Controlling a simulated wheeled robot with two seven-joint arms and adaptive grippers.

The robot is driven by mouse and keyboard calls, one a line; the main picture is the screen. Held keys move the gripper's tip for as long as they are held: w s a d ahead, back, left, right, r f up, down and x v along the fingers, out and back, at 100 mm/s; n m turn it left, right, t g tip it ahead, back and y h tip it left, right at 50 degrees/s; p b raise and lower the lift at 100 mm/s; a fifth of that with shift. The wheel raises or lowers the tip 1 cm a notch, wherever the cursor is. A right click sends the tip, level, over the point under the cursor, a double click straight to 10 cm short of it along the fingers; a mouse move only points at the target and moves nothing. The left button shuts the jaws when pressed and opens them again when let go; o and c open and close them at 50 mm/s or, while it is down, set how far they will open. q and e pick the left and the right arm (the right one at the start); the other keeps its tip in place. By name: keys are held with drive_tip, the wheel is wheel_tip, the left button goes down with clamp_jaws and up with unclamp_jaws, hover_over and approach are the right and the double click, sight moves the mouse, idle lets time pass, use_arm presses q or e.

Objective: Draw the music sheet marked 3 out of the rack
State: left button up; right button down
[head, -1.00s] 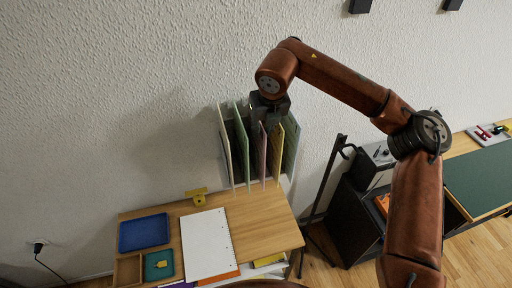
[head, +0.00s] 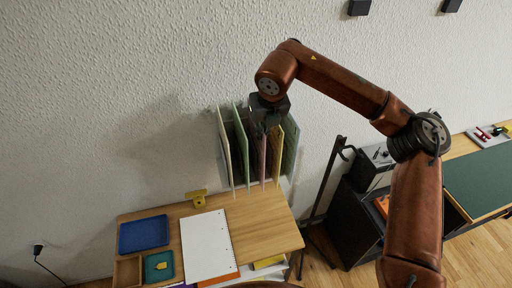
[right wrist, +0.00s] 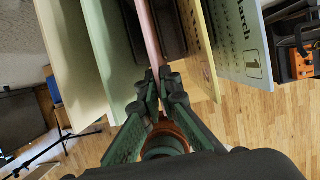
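Several coloured music sheets stand upright side by side in the rack (right wrist: 172,42) against the wall. A pink sheet (head: 262,165) is in the middle; it also shows in the right wrist view (right wrist: 148,35). No number on it can be read. A pale green sheet (right wrist: 240,40) at the right of the wrist view bears a 1; a yellow sheet (right wrist: 197,45) stands between it and the pink one. My right gripper (right wrist: 157,76) is closed on the near edge of the pink sheet, which is still among the others. My left gripper is not in view.
Neighbouring sheets stand close on both sides of the gripper. A dark stand (head: 322,195) is at the right.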

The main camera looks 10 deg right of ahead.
drive_tip(key=shift+r, duration=0.25)
drive_tip(key=shift+s, duration=0.5)
drive_tip(key=s+r+b, duration=0.1)
drive_tip(key=s+b, duration=0.2)
drive_tip(key=s, duration=1.3)
drive_tip(key=shift+d, duration=0.3)
idle(0.4)
